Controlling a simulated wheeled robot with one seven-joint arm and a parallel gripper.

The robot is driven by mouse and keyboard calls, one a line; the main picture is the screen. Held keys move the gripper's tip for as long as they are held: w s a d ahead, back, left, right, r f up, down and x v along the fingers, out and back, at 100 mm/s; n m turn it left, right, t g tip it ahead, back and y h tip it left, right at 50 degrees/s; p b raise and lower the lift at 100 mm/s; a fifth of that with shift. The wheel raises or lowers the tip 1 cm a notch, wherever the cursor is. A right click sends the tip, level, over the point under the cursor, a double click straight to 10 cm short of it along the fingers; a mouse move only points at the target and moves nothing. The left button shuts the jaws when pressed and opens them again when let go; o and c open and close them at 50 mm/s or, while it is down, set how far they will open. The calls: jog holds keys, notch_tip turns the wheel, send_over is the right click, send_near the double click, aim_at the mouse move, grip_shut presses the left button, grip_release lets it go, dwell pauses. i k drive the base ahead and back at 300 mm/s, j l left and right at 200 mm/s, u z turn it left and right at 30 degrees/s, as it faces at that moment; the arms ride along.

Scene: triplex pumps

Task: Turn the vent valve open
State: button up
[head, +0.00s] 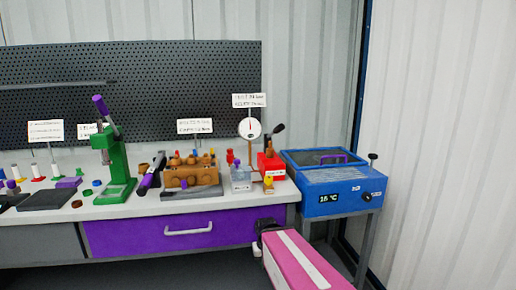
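A test rig stands at the right end of the bench. It has a round white gauge (250,128), a red pump body (270,165) with a dark lever, and a pale clear-looking tank (241,178) with a blue fitting. A small yellow fitting (268,183) sits at the front of the rig, and small red knobs (230,157) are at its left. The vent valve cannot be told for certain from these small parts. My gripper (266,227) is a dark shape at the end of my pink arm, below and in front of the bench edge, apart from the rig. Its fingers are too small to read.
A blue heated box (335,183) with a display stands right of the bench. A brown pump block (192,172), a purple-handled tool (150,180) and a green press (116,170) stand left. A purple drawer (150,233) is below. The bench front is mostly clear.

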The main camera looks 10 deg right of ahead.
aim_at(269, 179)
jog(key=k+l, duration=0.1)
jog(key=k, duration=1.35)
jog(key=i, duration=0.45)
